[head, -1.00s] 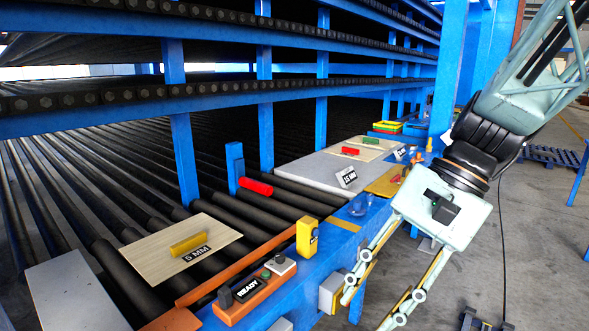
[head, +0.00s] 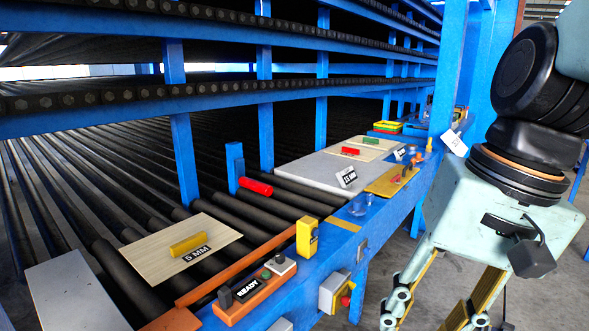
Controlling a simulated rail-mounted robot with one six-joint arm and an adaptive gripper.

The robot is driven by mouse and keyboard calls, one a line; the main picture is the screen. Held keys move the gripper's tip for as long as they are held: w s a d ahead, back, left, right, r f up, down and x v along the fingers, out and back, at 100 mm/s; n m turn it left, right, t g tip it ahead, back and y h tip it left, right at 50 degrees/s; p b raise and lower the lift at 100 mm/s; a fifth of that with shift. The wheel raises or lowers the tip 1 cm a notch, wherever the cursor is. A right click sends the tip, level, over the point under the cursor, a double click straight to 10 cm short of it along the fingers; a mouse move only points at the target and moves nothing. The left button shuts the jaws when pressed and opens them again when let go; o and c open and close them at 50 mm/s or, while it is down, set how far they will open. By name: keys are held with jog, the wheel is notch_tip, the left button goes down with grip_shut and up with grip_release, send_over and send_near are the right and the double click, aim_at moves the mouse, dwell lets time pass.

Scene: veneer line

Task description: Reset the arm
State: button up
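My arm comes in from the upper right of the head view, in front of the blue roller line. My gripper (head: 425,322) hangs downward at the lower right, off the side of the line. Its two long linkages run down past the bottom edge, set well apart. The fingertips are cut off by the frame, so whether it is open or shut, or holds anything, is hidden.
Along the line lie a veneer sheet (head: 150,252) with a yellow cylinder (head: 188,244), a red cylinder (head: 256,187), a yellow device (head: 307,237) and an orange READY control box (head: 254,295). A grey plate (head: 298,172) lies farther back. Open floor is at right.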

jog(key=s+d+r+n+t+h, duration=0.2)
jog(key=s+d+n+t, duration=0.1)
jog(key=s+d, duration=0.1)
jog(key=shift+s+d+r, duration=0.15)
jog(key=shift+s+r, duration=0.25)
jog(key=shift+s, duration=0.5)
jog(key=shift+d, duration=0.1)
dwell(1.4)
